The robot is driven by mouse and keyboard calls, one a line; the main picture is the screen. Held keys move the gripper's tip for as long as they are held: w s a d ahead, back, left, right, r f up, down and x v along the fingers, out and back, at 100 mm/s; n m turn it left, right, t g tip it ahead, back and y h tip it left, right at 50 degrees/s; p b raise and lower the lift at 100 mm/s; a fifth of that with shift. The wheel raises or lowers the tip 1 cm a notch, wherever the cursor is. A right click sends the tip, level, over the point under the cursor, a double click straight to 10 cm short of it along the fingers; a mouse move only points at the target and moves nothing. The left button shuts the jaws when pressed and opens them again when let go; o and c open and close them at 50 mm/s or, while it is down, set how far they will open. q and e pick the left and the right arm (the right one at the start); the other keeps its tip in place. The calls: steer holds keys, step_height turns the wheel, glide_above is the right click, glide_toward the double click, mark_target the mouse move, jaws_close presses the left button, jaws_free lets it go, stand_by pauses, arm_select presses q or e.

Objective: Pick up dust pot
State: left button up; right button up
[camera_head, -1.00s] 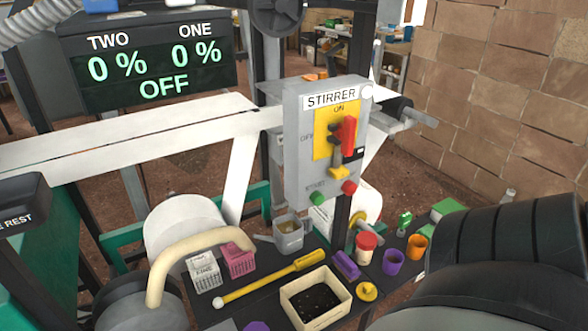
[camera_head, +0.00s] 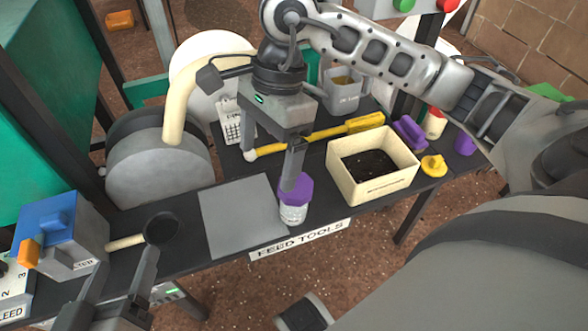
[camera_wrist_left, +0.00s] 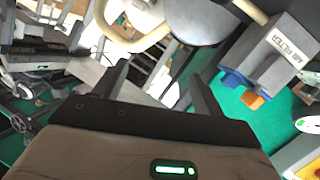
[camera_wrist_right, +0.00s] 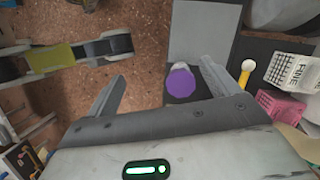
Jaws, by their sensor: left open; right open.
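A small white pot with a purple lid (camera_head: 295,190) stands upright on the dark shelf, beside a grey square mat (camera_head: 240,218); its label is unreadable, but it looks like the dust pot. My right gripper (camera_head: 272,160) is open, with one finger just over or in front of the lid in the head view. In the right wrist view the purple lid (camera_wrist_right: 181,82) shows between the open fingers (camera_wrist_right: 165,85), nearer the right one. I cannot tell whether they touch. My left gripper (camera_head: 118,290) is open and empty at the lower left; it also shows in the left wrist view (camera_wrist_left: 158,80).
A black scoop (camera_head: 161,229) lies left of the mat, next to a blue-topped grey box (camera_head: 62,235). The mat is bare.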

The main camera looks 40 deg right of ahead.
steer(key=w+d+f+t+h+b, duration=0.1)
steer(key=w+d+h, duration=0.15)
steer(key=d, duration=0.35)
steer(key=b, duration=0.3)
glide_above(294, 201)
steer(key=w+d, duration=0.2)
steer(key=w, duration=0.1)
steer(key=shift+h, duration=0.25)
step_height(294, 201, down, 8)
steer(key=shift+a+f, duration=0.15)
steer(key=shift+f, duration=0.55)
steer(key=shift+f+b, duration=0.3)
steer(key=shift+b, duration=0.1)
steer(key=f+b, duration=0.2)
steer(key=f, duration=0.2)
steer(key=shift+s+f, duration=0.2)
steer(key=shift+f, duration=0.1)
arm_select(q)
steer(key=r+t+h, duration=0.1)
steer(key=w+r+m+t+h, duration=0.1)
steer(key=r, duration=0.1)
steer(key=w+r+t+h, duration=0.1)
steer(key=r+t, duration=0.1)
steer(key=shift+w+d+m, duration=0.1)
steer(key=shift+d+m, duration=0.05)
steer(key=shift+m, duration=0.25)
arm_select(e)
steer(key=c, duration=1.4)
